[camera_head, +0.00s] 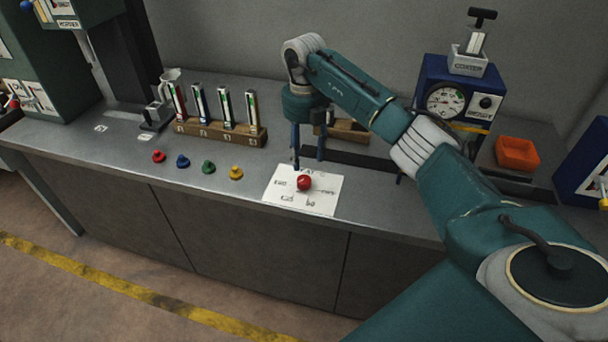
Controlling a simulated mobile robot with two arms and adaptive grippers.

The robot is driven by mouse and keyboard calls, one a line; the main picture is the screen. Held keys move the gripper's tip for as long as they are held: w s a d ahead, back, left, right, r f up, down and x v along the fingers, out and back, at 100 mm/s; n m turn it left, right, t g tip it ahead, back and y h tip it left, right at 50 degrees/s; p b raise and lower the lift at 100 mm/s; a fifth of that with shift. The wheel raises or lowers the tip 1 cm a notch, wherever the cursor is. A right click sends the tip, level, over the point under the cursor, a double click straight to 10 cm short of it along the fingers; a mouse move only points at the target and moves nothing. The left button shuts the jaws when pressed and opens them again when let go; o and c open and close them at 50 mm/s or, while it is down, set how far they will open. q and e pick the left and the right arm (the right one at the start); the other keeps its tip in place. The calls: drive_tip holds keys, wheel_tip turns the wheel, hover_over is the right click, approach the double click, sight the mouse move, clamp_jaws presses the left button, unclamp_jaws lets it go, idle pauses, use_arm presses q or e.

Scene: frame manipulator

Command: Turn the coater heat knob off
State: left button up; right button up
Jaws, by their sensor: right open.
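The blue machine (430,75) at the back right has a round gauge (446,100) and a small dark knob on a white plate (486,103). A red knob-like piece (304,183) sits on a white marked sheet (325,196) near the counter's front. My right gripper (308,163) points down just behind the red piece, its fingers apart and empty. It is well left of the blue machine. My left gripper is out of view.
A wooden rack (222,134) with several tubes stands at the back left. Red, blue, green and yellow pieces (208,167) line the counter front. My right arm crosses the right side.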

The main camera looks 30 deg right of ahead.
sight(304, 179)
wheel_tip(304, 179, down, 9)
drive_tip(key=shift+p, duration=0.95)
drive_tip(key=c, duration=1.2)
drive_tip(key=shift+o, duration=0.2)
